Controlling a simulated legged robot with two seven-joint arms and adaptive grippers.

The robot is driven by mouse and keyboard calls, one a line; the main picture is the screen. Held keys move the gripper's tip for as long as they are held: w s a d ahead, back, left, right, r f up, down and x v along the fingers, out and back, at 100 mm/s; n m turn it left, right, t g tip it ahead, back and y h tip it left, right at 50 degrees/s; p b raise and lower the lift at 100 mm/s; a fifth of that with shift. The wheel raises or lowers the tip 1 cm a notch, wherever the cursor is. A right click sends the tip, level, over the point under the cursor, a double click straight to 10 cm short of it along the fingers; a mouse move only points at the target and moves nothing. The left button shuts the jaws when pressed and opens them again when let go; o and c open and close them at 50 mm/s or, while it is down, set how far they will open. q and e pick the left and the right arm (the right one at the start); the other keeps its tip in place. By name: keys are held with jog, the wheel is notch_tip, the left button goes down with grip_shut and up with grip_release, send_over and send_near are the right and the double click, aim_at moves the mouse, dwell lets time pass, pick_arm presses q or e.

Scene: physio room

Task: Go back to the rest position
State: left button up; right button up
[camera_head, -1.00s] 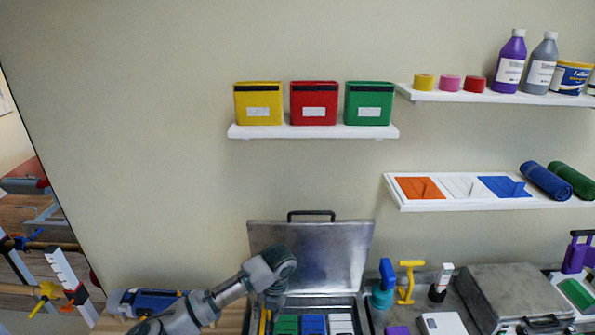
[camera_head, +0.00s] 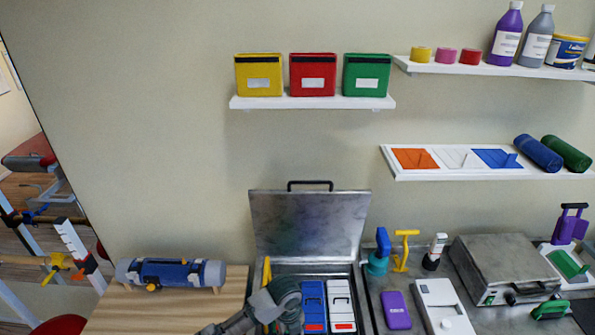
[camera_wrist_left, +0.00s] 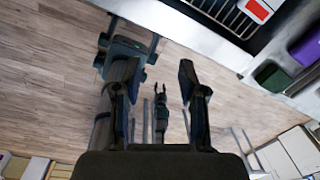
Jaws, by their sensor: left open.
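My left gripper (camera_wrist_left: 158,85) shows in the left wrist view with its two dark fingers spread apart and nothing between them. Wood-look floor lies beyond the fingertips. In the head view, my left arm comes in low from the left, in front of the open metal case (camera_head: 310,225). Its rounded grey joint hides part of the case's contents. The left fingers cannot be made out in the head view. My right gripper is in neither view.
Blue and white boxes (camera_head: 313,303) stand in the open case. A closed metal case (camera_head: 500,262) and a purple box (camera_head: 396,310) are at the right. A blue-grey roller (camera_head: 170,273) lies on the wooden top (camera_head: 215,300). Wall shelves hold yellow, red and green bins (camera_head: 313,75).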

pick_arm(q)
jog(key=s+a+f+n+t+h, duration=0.2)
jog(key=s+f+n+h, duration=0.2)
jog(key=s+f+n, duration=0.7)
jog(key=s+a+n+t+y, duration=0.1)
jog(key=s+a+n+y, duration=0.3)
jog(key=s+a+n, duration=1.2)
notch_tip(320, 180, down, 32)
jog(key=a+n+g+b, duration=0.1)
jog(key=a+n+b, duration=0.1)
jog(key=b, duration=0.1)
jog(key=s+a+f+g+b, duration=0.1)
jog(key=s+a+f+b, duration=0.1)
jog(key=s+f, duration=1.4)
jog(key=shift+s+a+f+y+b, duration=0.35)
jog(key=shift+s+a+y, duration=0.05)
jog(key=shift+s, duration=0.25)
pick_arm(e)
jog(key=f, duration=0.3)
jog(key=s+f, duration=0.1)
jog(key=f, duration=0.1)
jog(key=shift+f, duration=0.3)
